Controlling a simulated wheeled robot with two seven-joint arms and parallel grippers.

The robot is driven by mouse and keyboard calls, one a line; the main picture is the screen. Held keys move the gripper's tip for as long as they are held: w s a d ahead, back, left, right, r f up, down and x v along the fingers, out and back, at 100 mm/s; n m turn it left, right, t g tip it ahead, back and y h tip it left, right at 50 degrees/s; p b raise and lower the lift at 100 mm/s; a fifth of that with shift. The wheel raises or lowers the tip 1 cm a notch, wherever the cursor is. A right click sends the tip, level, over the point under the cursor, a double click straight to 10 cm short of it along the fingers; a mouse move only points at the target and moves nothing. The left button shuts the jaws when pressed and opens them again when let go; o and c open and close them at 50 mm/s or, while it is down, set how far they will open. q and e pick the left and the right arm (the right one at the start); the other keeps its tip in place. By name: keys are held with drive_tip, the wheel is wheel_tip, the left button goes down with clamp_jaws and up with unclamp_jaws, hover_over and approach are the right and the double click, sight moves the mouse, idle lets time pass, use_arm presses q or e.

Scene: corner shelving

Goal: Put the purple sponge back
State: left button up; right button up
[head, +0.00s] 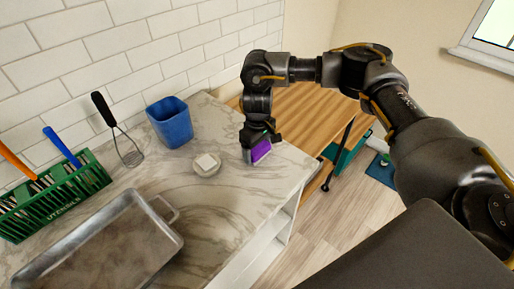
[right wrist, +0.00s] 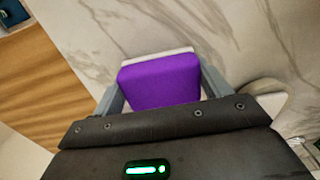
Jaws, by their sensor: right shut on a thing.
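The purple sponge (head: 261,151) is at the right end of the marble counter in the head view, with a pale layer along one side. My right gripper (head: 256,150) is shut on it from above. In the right wrist view the sponge (right wrist: 160,79) sits between the two grey fingers of the right gripper (right wrist: 160,88). I cannot tell whether its lower side touches the counter. A round white dish (head: 207,170) with a pale block on it stands on the counter to the left of the sponge. My left gripper is out of view.
A green utensil basket (head: 55,200) and a metal tray (head: 100,250) fill the left. A wooden surface (head: 310,115) lies beyond the counter's right edge.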

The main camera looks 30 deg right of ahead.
sight(258, 147)
drive_tip(key=shift+a, duration=0.1)
drive_tip(key=o, duration=1)
drive_tip(key=shift+f, duration=0.1)
drive_tip(key=shift+c, duration=0.2)
wheel_tip(258, 147, up, 12)
drive_tip(key=b, duration=0.1)
drive_tip(key=shift+r, duration=0.2)
